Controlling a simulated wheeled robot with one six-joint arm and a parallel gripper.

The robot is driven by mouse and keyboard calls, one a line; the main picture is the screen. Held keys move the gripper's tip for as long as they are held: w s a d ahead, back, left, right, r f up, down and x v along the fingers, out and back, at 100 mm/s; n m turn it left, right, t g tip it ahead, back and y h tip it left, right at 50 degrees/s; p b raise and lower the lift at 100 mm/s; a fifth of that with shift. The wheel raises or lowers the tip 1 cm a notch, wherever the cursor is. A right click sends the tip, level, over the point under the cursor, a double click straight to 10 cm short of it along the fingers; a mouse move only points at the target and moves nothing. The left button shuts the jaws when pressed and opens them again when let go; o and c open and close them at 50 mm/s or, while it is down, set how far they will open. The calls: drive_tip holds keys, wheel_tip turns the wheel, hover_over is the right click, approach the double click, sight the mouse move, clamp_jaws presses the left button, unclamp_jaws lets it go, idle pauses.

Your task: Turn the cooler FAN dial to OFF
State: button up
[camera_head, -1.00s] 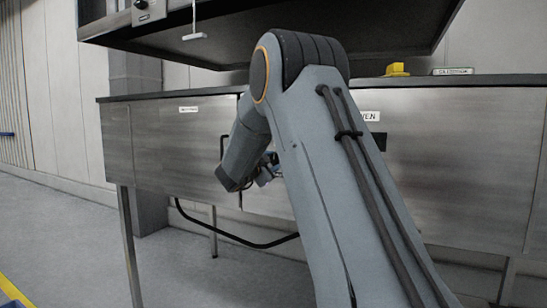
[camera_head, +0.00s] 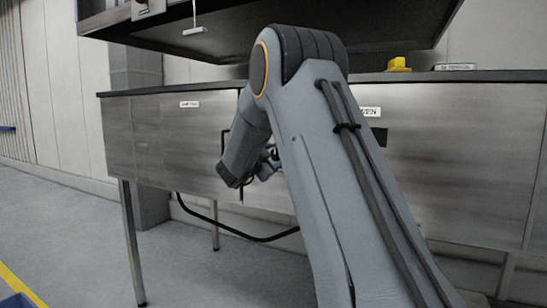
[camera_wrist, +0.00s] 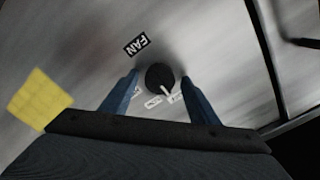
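In the wrist view the round black FAN dial (camera_wrist: 159,76) is on a grey metal panel, under a tilted black FAN label (camera_wrist: 136,44). A white pointer mark on its lower side points down and slightly right. Small white position labels (camera_wrist: 153,102) sit around the lower edge; I cannot read them surely. My gripper (camera_wrist: 159,79) is open, with one blue finger on each side of the dial. A gap shows on both sides, and depth to the panel is hard to judge. In the head view my gripper (camera_head: 268,163) is partly hidden by my arm, and the dial is hidden.
A yellow patch (camera_wrist: 40,98) is left of the dial. A dark panel edge and handle (camera_wrist: 305,43) lie to the right. In the head view a steel cabinet bench (camera_head: 450,140) stands on legs under a dark overhanging unit (camera_head: 400,28). A black cable (camera_head: 235,235) hangs below.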

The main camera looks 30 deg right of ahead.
drive_tip(key=b+v, duration=0.2)
drive_tip(key=v, duration=0.6)
idle(0.5)
drive_tip(key=a+f+n+t+y, duration=0.3)
drive_tip(key=a+f+n+y, duration=0.4)
drive_tip(key=a+f+y, duration=0.1)
drive_tip(key=s+a+f+n+g+y, duration=0.4)
drive_tip(key=s+a+f+n+y, duration=0.15)
drive_tip(key=s+a+f, duration=0.4)
drive_tip(key=s+f+n+g, duration=0.2)
drive_tip(key=s+f+g, duration=0.1)
drive_tip(key=s, duration=0.7)
drive_tip(key=s+f+n+g, duration=0.2)
drive_tip(key=s+f, duration=0.4)
drive_tip(key=s, duration=0.4)
drive_tip(key=s+f+n+g, duration=0.2)
drive_tip(key=s+f+g, duration=0.2)
drive_tip(key=s, duration=0.7)
drive_tip(key=shift+f+n+g+y, duration=0.2)
drive_tip(key=shift+n+g+y, duration=0.1)
drive_tip(key=shift+n+y, duration=0.05)
drive_tip(key=shift+d, duration=0.1)
